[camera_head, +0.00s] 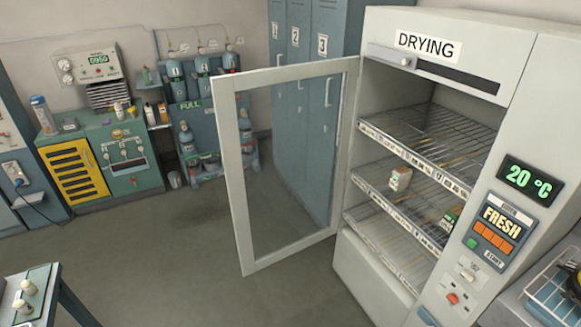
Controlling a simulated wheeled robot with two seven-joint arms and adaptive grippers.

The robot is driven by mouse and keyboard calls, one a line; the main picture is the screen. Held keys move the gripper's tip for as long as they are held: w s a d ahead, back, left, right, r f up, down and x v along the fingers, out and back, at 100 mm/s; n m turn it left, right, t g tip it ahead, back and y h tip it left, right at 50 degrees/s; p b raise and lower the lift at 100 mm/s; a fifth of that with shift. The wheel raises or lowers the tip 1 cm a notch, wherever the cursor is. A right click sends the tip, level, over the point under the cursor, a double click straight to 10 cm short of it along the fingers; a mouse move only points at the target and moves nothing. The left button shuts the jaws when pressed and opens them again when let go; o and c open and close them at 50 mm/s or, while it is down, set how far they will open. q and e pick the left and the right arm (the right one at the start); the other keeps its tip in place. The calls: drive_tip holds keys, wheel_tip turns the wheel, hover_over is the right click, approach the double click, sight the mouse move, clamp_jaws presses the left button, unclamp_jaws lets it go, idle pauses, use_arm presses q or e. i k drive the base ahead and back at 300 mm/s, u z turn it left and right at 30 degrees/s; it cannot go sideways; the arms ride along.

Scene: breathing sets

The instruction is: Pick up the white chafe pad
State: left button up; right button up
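A small white box-like item (400,179) with some markings stands on the middle wire shelf of the drying cabinet (360,262). It may be the white chafe pad, but I cannot tell for sure at this size. A green-and-white item (450,219) is further right on the same shelf, partly hidden by the cabinet's front panel. Neither of my grippers shows in the head view.
The cabinet's glass door (239,190) stands wide open to the left. A small table (43,318) with pale items is at the lower left. A wire basket (545,290) is at the lower right. The floor between is clear.

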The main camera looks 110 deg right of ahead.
sight(401, 179)
drive_tip(key=z, duration=4.45)
